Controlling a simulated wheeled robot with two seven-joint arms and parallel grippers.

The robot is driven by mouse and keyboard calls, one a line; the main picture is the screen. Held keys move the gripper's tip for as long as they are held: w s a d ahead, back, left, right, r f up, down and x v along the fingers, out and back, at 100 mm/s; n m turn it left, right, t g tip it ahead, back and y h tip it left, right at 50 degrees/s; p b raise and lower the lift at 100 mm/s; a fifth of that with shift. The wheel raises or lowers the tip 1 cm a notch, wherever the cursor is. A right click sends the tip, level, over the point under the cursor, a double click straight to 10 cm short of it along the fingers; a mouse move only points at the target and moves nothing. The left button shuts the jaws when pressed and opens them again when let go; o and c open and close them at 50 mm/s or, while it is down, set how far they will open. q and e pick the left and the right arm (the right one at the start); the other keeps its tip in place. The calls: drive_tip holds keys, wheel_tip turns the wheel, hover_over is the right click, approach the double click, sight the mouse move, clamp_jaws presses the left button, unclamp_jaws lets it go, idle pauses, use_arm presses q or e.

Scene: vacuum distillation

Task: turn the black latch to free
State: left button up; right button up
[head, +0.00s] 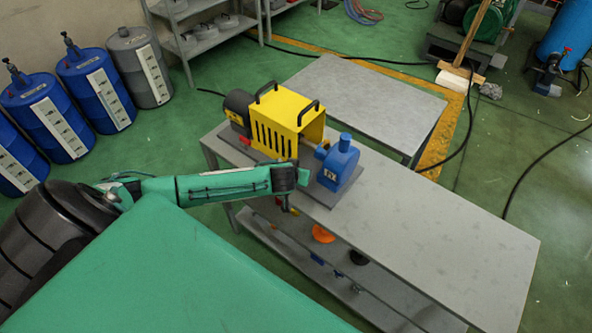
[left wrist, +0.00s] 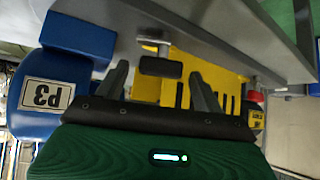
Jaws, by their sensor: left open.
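The black latch (left wrist: 160,67) is a short dark bar on a light metal stem, in the left wrist view at upper middle. It lies crosswise in that picture. My left gripper (left wrist: 158,72) is open, with one finger on each side of the latch and a gap on both sides. In the head view my left gripper (head: 290,180) is at the front of the yellow guard (head: 288,120); its fingers and the latch cannot be made out there. The yellow guard also shows behind the latch in the left wrist view (left wrist: 216,76). My right gripper is not in view.
The blue pump (head: 338,165), labelled P3 in the left wrist view (left wrist: 45,95), stands close beside my gripper. A red part (left wrist: 255,97) is on the other side. The grey bench (head: 440,215) is clear to the right; its lower shelf holds small parts.

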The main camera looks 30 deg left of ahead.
use_arm(q)
drive_tip(key=c, duration=1)
drive_tip(key=shift+s+a+m+h+p, duration=0.15)
drive_tip(key=shift+m+h+p, duration=0.3)
drive_tip(key=shift+m+h, duration=0.6)
drive_tip(key=shift+a+m+h+p, duration=0.1)
drive_tip(key=shift+m+h+p, duration=0.25)
drive_tip(key=shift+m+h, duration=0.55)
drive_tip(key=shift+o, duration=0.2)
drive_tip(key=shift+m+y, duration=0.25)
drive_tip(key=o, duration=1)
drive_tip(key=shift+c, duration=0.2)
